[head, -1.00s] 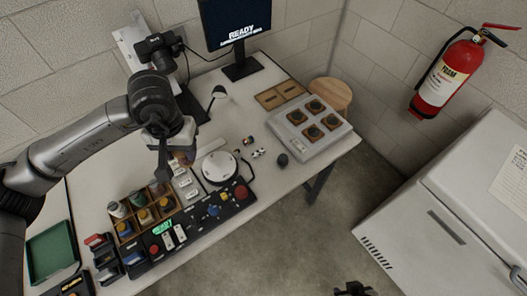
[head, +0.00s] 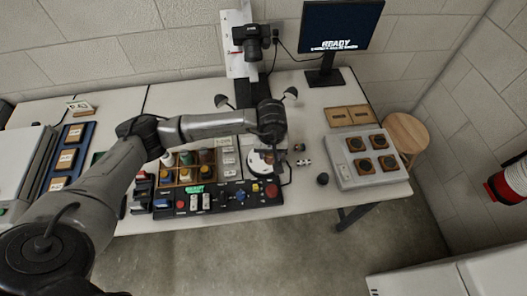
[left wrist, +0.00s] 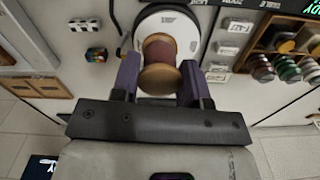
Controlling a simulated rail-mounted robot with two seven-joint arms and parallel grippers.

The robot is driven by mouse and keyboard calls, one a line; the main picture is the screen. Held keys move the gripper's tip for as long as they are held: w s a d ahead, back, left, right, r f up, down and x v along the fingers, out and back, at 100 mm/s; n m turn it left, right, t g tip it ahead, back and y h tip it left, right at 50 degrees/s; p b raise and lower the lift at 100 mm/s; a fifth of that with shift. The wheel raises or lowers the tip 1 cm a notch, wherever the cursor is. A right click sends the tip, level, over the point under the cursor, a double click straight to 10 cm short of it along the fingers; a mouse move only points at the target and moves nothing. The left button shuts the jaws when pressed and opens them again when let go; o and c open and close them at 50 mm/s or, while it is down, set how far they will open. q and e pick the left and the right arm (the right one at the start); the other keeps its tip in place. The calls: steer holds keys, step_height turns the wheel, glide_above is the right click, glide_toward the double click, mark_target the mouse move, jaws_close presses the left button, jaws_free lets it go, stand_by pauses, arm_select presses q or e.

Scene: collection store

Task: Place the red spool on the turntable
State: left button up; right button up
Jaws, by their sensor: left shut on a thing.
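The red spool (left wrist: 158,50), with dull red thread and tan wooden ends, sits between the two fingers of my left gripper (left wrist: 160,68) in the left wrist view. The gripper is shut on it. The white round turntable (left wrist: 189,30) lies behind the spool in that view. In the head view my left gripper (head: 268,154) is over the turntable (head: 255,166) and hides part of it, and the spool is hard to make out. I cannot tell whether the spool touches the disc. My right gripper is not in view.
A black control panel (head: 222,199) lies in front of the turntable. A wooden compartment box (head: 190,180) with several spools is to the left. A grey tray (head: 345,172) with dark round pieces is to the right. A camera stand (head: 238,60) and monitor (head: 340,27) are behind.

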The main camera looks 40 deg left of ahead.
arm_select(q)
steer(key=a+f, duration=0.1)
steer(key=w+a+f, duration=0.1)
steer(key=a, duration=0.1)
steer(key=w+a+f, duration=0.1)
steer(key=shift+w+a+f, duration=0.1)
steer(key=shift+w+a, duration=0.05)
steer(key=shift+a, duration=0.2)
steer(key=shift+f+b, duration=0.4)
steer(key=shift+f, duration=1.6)
steer(key=shift+f+b, duration=0.25)
steer(key=shift+b, duration=0.05)
steer(key=o, duration=0.9)
steer(key=shift+r, duration=0.1)
